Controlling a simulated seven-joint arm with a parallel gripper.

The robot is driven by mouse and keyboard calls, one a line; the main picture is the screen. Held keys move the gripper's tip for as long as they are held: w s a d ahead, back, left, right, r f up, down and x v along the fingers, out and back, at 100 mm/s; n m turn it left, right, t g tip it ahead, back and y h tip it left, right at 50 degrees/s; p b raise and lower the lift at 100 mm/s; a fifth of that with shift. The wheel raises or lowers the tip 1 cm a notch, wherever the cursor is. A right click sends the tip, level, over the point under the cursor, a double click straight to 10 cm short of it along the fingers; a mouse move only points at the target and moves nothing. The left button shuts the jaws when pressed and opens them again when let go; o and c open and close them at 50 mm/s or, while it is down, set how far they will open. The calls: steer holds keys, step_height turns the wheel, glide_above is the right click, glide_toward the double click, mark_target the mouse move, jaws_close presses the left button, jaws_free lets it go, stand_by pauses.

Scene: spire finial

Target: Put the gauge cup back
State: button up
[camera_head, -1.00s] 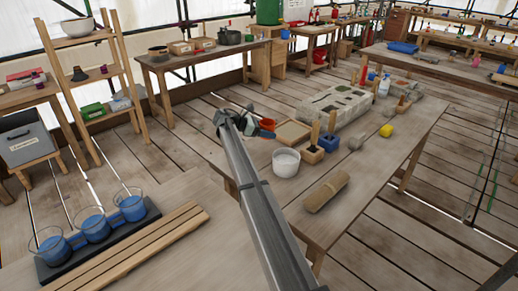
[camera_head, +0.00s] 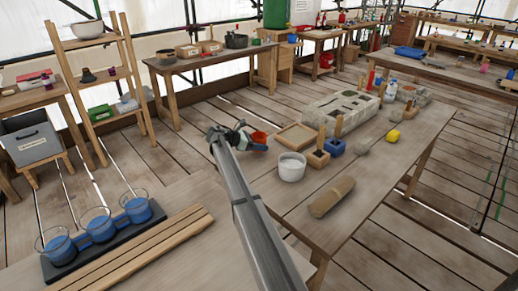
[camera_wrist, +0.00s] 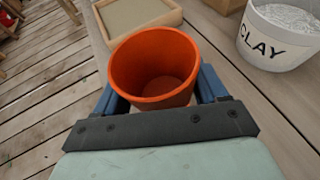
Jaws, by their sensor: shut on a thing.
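The gauge cup, an orange-red empty cup (camera_wrist: 153,75), is upright between the two blue fingers of my gripper (camera_wrist: 160,88) in the wrist view. The fingers are shut on its sides. In the head view the cup (camera_head: 259,137) shows as a small red shape beside my gripper (camera_head: 240,133), near the left edge of the middle table. Its underside is hidden, so I cannot tell whether it touches the table.
A white clay tub (camera_head: 291,167) stands to the right of the cup, and a shallow wooden tray (camera_head: 298,136) behind it. Wooden boxes (camera_head: 318,158), a blue box (camera_head: 335,147) and a rolled bundle (camera_head: 331,196) lie farther along. Blue-filled glasses (camera_head: 98,228) stand at front left.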

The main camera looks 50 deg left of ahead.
steer(key=shift+f, duration=1.2)
steer(key=shift+f, duration=0.15)
steer(key=o, duration=1)
steer(key=shift+o, duration=0.2)
steer(key=shift+s+r, duration=0.15)
steer(key=shift+r, duration=0.05)
steer(key=v, duration=1.1)
steer(key=shift+s+a+r, duration=0.1)
steer(key=shift+s+r, duration=0.1)
steer(key=shift+s, duration=0.05)
